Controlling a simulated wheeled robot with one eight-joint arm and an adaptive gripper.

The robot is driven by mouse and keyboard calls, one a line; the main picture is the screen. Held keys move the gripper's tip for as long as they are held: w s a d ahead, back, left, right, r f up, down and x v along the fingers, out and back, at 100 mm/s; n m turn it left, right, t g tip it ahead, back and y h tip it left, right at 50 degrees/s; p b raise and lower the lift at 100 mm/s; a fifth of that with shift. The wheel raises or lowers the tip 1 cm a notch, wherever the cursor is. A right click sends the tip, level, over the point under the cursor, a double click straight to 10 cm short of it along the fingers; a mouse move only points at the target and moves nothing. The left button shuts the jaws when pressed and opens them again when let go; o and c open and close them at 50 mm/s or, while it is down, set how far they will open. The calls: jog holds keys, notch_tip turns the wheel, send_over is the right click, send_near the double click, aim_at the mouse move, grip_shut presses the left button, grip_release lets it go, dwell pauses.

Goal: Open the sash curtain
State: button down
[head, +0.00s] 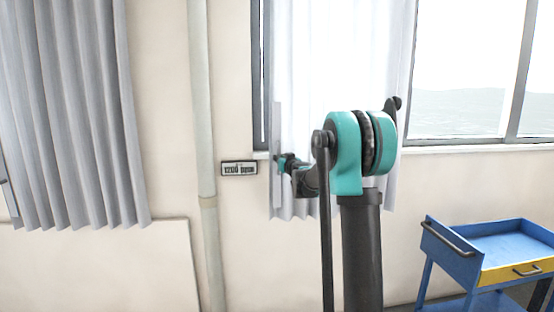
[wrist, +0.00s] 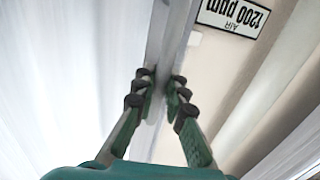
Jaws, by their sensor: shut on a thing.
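The pale sash curtain (head: 335,60) hangs over the left part of the window in the head view. It fills the left side of the wrist view (wrist: 60,70). A grey upright strip (head: 277,120) runs along its left edge and also shows in the wrist view (wrist: 166,35). My gripper (head: 281,163) is at the lower part of this strip. In the wrist view my gripper (wrist: 162,80) has a finger on each side of the strip and is shut on it. My arm hides part of the curtain's lower right.
Another grey curtain (head: 70,110) hangs at the left. A pipe (head: 200,100) and a small sign (head: 239,168) are on the wall left of my gripper; the sign is close in the wrist view (wrist: 235,15). A blue cart (head: 450,245) stands at the lower right.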

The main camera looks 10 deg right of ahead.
jog(key=d, duration=6.1)
jog(key=shift+d, duration=0.4)
jog(key=c, duration=1.6)
grip_release()
jog(key=shift+o, duration=0.2)
jog(key=shift+s, duration=0.1)
jog(key=s+d, duration=0.2)
jog(key=s, duration=0.9)
jog(key=shift+s, duration=0.3)
jog(key=shift+d, duration=0.15)
